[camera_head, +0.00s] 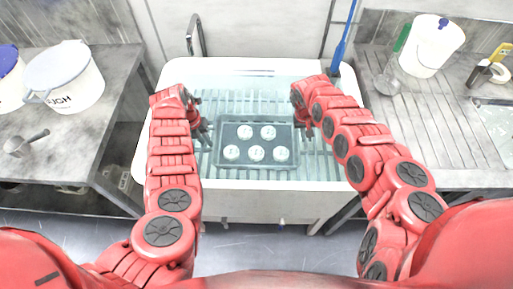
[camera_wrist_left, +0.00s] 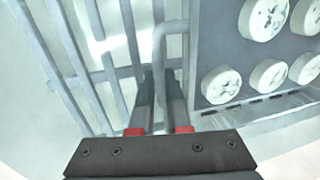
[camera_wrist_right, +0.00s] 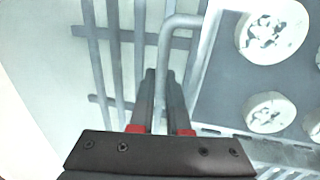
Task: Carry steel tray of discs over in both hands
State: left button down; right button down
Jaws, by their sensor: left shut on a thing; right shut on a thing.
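A dark steel tray (camera_head: 273,165) with several white discs (camera_head: 257,153) on it is over the slatted rack in the white sink. My left gripper (camera_head: 203,133) is at the tray's left side, shut on a bent-rod handle, which shows in the left wrist view (camera_wrist_left: 158,45). My right gripper (camera_head: 305,131) is at the right side, shut on the other handle, seen in the right wrist view (camera_wrist_right: 165,45). The tray looks level. I cannot tell whether its underside touches the slats. The left fingertips (camera_wrist_left: 158,85) and right fingertips (camera_wrist_right: 160,85) straddle the rods.
The sink (camera_head: 270,200) has a raised white rim and a tap (camera_head: 195,35) behind it. A white bucket (camera_head: 64,76) and a scoop (camera_head: 27,143) are on the left bench. A blue-handled brush (camera_head: 343,45) stands at the back.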

pick_arm(q)
jog(key=c, duration=1.3)
grip_release()
jog(key=shift+f, duration=0.35)
jog(key=shift+c, duration=0.2)
pick_arm(e)
jog(key=c, duration=1.3)
grip_release()
jog(key=shift+f, duration=0.35)
jog(key=shift+c, duration=0.2)
pick_arm(q)
jog(key=o, duration=0.5)
jog(key=shift+r, duration=0.2)
jog(key=shift+c, duration=0.2)
pick_arm(e)
jog(key=o, duration=0.5)
jog(key=shift+r, duration=0.2)
jog(key=shift+c, duration=0.2)
